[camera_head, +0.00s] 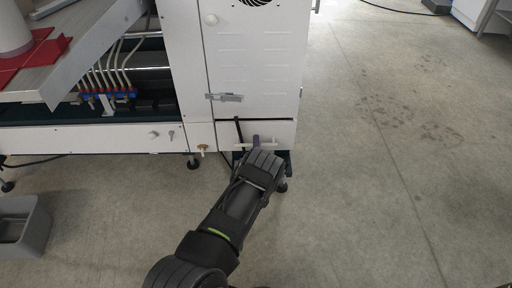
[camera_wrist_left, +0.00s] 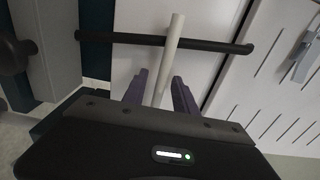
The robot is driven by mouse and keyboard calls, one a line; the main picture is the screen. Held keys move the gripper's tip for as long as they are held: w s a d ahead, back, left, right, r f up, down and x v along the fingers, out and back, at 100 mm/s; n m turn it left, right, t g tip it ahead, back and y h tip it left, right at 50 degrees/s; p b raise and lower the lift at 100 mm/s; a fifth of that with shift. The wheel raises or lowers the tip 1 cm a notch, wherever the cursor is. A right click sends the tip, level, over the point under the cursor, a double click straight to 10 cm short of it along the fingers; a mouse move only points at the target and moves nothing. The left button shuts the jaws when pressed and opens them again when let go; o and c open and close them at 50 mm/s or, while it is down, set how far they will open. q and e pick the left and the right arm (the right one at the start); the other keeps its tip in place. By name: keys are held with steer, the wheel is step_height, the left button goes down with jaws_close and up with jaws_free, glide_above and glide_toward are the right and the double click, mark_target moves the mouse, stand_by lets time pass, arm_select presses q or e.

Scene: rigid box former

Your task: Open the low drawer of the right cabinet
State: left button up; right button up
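The right cabinet (camera_head: 255,65) is a white upright unit in the head view. Its low drawer (camera_head: 284,132) is the white front panel below a dark horizontal gap. It looks closed. A pale rod-like handle (camera_head: 239,145) runs across the drawer front, and in the left wrist view this rod (camera_wrist_left: 174,32) extends from between the fingers. My left gripper (camera_head: 257,142) is at the drawer front. In the left wrist view its two purple fingers (camera_wrist_left: 160,90) stand apart on either side of the rod, with visible gaps. My right gripper is not in view.
A thin black bar (camera_wrist_left: 130,38) crosses near the rod in the wrist view. A metal latch (camera_head: 226,97) sits on the door above the drawer. A grey bin (camera_head: 22,225) stands on the floor at left. The floor at right is clear.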

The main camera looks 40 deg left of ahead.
arm_select(q)
jaws_close()
stand_by(0.4)
stand_by(1.1)
